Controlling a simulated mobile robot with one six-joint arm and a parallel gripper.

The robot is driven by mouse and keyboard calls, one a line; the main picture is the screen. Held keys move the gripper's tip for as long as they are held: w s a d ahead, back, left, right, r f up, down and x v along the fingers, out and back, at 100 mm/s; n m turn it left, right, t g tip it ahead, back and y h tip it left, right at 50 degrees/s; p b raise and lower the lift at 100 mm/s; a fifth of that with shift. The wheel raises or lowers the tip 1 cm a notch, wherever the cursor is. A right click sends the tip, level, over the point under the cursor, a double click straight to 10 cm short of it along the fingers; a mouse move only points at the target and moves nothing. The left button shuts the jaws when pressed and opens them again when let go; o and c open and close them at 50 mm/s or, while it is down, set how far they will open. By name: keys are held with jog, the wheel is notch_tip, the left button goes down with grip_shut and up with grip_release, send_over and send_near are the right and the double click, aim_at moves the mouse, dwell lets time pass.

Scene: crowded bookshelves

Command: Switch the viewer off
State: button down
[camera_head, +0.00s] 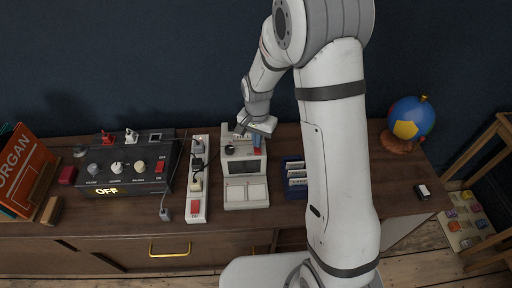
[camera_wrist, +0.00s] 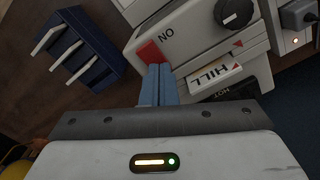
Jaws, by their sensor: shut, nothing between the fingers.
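The viewer (camera_head: 246,193) is a pale box with a dark screen, standing on the wooden cabinet top. Its red switch (camera_head: 257,151) is at the upper right. In the wrist view the red switch (camera_wrist: 149,53) lies beside upside-down "ON" lettering, and the viewer's pale body (camera_wrist: 190,28) carries a black knob (camera_wrist: 233,12) and a slide marked "HILL" (camera_wrist: 217,77). My gripper (camera_wrist: 159,68) is shut and empty, its blue fingertips right at the red switch's edge. I cannot tell whether they touch it. In the head view my gripper (camera_head: 256,141) is over the viewer's top right.
A power strip (camera_head: 197,180) with plugs stands left of the viewer, and a black control box (camera_head: 128,165) with a lit "OFF" sign is farther left. A blue slotted rack (camera_head: 294,180) stands close on the right. A globe (camera_head: 409,120) is at far right.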

jog(key=shift+r+p, duration=1.95)
jog(key=shift+r, duration=1.5)
